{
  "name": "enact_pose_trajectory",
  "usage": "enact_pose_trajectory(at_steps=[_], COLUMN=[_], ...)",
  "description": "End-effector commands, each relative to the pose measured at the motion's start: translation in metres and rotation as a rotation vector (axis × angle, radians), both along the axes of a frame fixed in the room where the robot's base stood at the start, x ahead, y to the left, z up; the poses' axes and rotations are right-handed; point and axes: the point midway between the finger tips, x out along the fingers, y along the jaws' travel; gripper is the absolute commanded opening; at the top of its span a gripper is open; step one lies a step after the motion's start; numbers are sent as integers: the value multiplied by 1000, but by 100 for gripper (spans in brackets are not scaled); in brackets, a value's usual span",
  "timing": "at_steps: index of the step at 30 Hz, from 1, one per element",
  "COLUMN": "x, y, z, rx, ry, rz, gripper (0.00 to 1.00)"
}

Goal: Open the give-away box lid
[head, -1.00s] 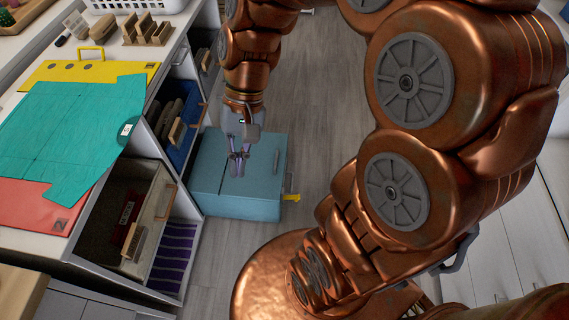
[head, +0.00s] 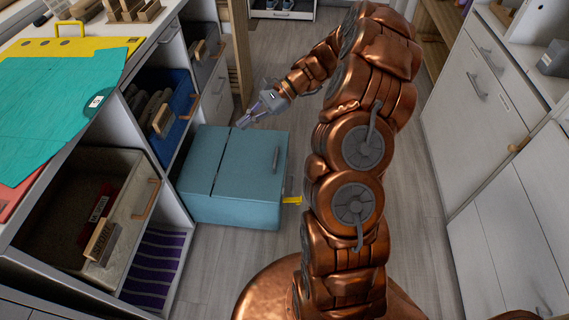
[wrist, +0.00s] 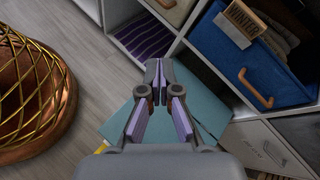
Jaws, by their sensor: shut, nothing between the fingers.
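The teal box (head: 235,212) stands on the floor beside the shelving, and I take it as the give-away box. Its flat top (head: 247,170) looks shut, with a dark seam across it and a grey bar handle (head: 276,159) near the right side. My gripper (head: 242,123) is at the far edge of the box in the head view, apparently above it, with its fingers together and empty. In the wrist view the closed fingers (wrist: 158,66) hide part of the teal box (wrist: 207,100). The handle is not clear there.
Cubby shelving with a blue bin (head: 176,115), a grey bin (head: 135,205) and a purple-striped cubby (head: 152,268) stands left of the box. A yellow piece (head: 291,200) sticks out at the box's right. Floor is clear around it; white cabinets (head: 475,90) line the right.

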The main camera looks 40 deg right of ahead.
Motion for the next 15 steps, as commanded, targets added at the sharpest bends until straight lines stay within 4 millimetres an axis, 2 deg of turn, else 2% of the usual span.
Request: enact_pose_trajectory(at_steps=[1, 8, 15], x=[6, 21, 12], y=[-17, -93, -174], z=[-30, -118, -214], rx=[26, 134, 222], ry=[24, 110, 193], rz=[-55, -290, -526], gripper=[0, 0, 0])
